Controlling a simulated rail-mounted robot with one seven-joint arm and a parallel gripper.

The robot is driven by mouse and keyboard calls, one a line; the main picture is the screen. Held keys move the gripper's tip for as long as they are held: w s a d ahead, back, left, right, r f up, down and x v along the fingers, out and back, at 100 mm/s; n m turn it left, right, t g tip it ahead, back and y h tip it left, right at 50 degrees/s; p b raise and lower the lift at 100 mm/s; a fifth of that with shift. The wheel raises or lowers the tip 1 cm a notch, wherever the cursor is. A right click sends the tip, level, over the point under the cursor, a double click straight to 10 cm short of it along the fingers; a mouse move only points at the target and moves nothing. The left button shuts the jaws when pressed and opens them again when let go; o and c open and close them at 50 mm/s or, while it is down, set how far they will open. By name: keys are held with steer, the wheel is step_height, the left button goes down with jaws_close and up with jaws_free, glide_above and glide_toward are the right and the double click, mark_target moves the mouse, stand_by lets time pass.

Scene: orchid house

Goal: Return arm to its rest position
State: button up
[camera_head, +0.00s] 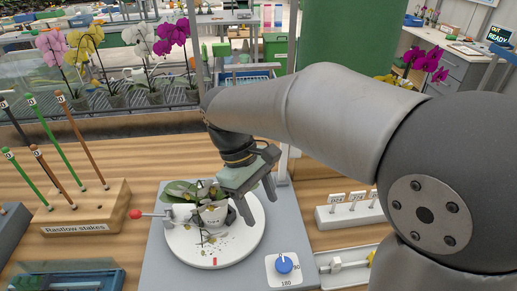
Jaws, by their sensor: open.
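My arm reaches in from the right and bends down at the centre. My gripper (258,203) is open, pointing down over the right side of a round white turntable (246,241). The gripper's fingers look empty. Whether they touch the pot I cannot tell. The gripper body hides part of the plant.
A wooden block labelled Rastlow stakes (90,215) holds several stakes at left. A blue dial (284,264) sits at the turntable base's front right. A white label rack (350,212) lies to the right. Potted orchids (155,97) stand behind.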

steer(key=shift+d, duration=0.1)
steer(key=s+d+f+m+t+y, duration=0.1)
steer(key=s+d+f+m+y, duration=0.1)
steer(key=d, duration=0.5)
steer(key=s+d+f+m+t+y, duration=0.1)
steer(key=s+d+f+m+t, duration=0.1)
steer(key=s+d+f+m, duration=0.3)
steer(key=s+d+m, duration=0.1)
steer(key=s+m, duration=0.1)
steer(key=m, duration=0.1)
steer(key=shift+s+d+f+y, duration=0.15)
steer(key=shift+s+d+y, duration=0.1)
steer(key=shift+d+y, duration=0.15)
